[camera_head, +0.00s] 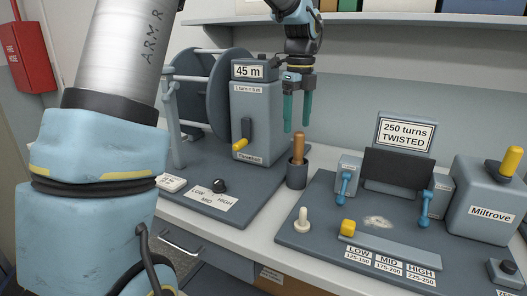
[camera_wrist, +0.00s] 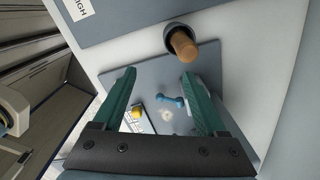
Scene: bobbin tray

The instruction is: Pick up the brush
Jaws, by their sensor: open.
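A brown wooden handle, which looks like the brush (camera_head: 298,147), stands upright in a dark grey cup (camera_head: 297,176) between the two machine bases. Its lower end is hidden inside the cup. In the wrist view the brush handle (camera_wrist: 184,47) leans out of the cup (camera_wrist: 170,29) toward the camera, beyond the fingertips. My gripper (camera_head: 297,127) has two green fingers pointing down, apart and empty, and appears just above the handle in the head view. In the wrist view nothing lies between the fingers of my gripper (camera_wrist: 160,75).
Left of the cup stands the winder (camera_head: 257,110) with its "45 m" display and yellow crank. On the right is a grey base plate (camera_head: 312,237) with a white knob (camera_head: 302,220), blue levers, a yellow slider (camera_head: 347,227) and the "Miltrove" box (camera_head: 485,205). A shelf runs above.

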